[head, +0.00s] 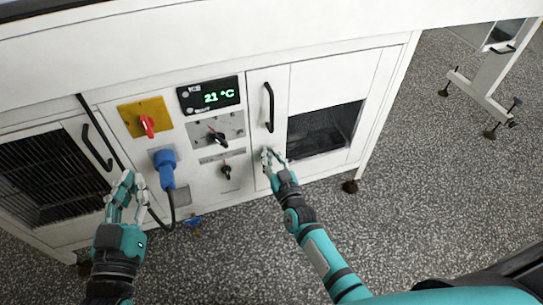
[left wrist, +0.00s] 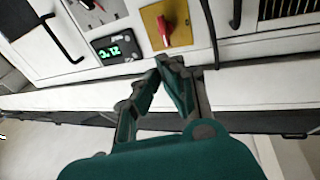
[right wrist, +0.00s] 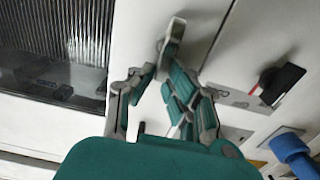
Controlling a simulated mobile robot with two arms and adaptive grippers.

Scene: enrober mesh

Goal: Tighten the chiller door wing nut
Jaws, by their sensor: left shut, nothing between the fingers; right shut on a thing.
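The wing nut (right wrist: 176,28) is a small pale grey piece on the white chiller door (right wrist: 135,30) beside the ribbed window. My right gripper (right wrist: 165,68) is shut on it, and the fingers partly hide it. In the head view my right gripper (head: 272,157) is at the lower left part of the chiller door (head: 262,140), below its black handle (head: 268,107). The nut itself is too small there to make out clearly. My left gripper (head: 127,182) is shut and empty in front of the cabinet's left part; it also shows in the left wrist view (left wrist: 166,62).
Left of the chiller door are a temperature display (head: 209,96) reading 21 °C, a red switch on a yellow plate (head: 140,117), black knobs (head: 217,138) and a blue plug (head: 165,167) with a hanging cable. A black handle (head: 97,148) stands out near my left gripper.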

